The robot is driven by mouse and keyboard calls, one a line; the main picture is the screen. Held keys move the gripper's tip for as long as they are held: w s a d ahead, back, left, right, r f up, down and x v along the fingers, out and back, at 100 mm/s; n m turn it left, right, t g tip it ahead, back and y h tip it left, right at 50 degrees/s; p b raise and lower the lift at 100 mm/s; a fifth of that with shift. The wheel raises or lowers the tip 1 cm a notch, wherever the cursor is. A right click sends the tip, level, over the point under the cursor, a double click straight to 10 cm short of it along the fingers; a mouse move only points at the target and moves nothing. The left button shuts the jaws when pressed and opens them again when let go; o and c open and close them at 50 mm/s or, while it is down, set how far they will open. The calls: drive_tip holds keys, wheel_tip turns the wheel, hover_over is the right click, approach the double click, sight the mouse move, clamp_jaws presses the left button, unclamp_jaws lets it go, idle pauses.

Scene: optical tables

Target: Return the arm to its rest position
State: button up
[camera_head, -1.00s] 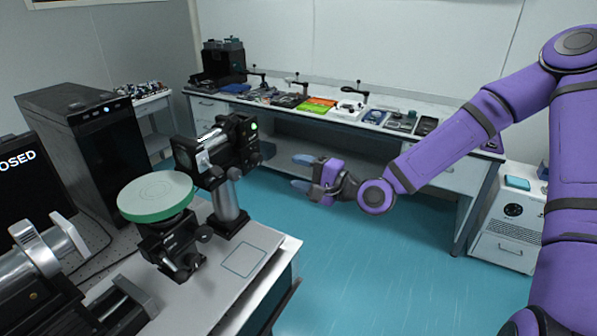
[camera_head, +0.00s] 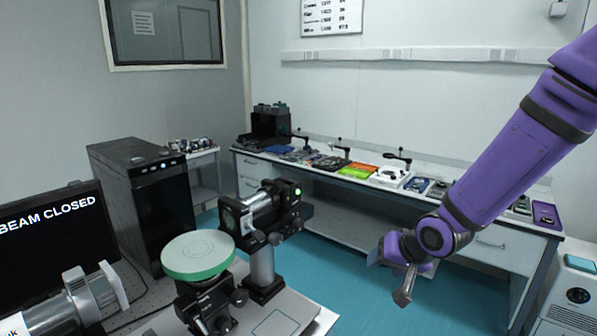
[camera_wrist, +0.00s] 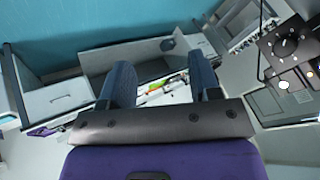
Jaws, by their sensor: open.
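My purple arm comes in from the right in the head view, with its elbow out of frame. My gripper (camera_head: 405,278) hangs at the arm's end over the blue floor, in front of the back bench and right of the optics table. In the wrist view my gripper (camera_wrist: 163,88) shows two dark fingers set apart with nothing between them. The bench with its trays lies in the distance beyond the fingers. No object is held.
A "BEAM CLOSED" screen (camera_head: 45,225) stands at left. The back bench (camera_head: 330,177) holds several trays and tools. A white cabinet (camera_head: 572,300) is at right. Floor between is clear.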

drive_tip(key=s+d+r+h, duration=0.1)
drive_tip(key=s+d+r, duration=0.2)
drive_tip(key=s+r, duration=0.4)
drive_tip(key=s+d+r+n+h, duration=0.1)
drive_tip(key=s+d+r, duration=0.3)
drive_tip(key=s+r, duration=0.3)
drive_tip(key=s+d+r+g+h, duration=0.1)
drive_tip(key=s+d+r, duration=0.3)
drive_tip(key=s+r, duration=0.4)
drive_tip(key=shift+s+n+h, duration=0.4)
drive_tip(key=shift+s, duration=0.6)
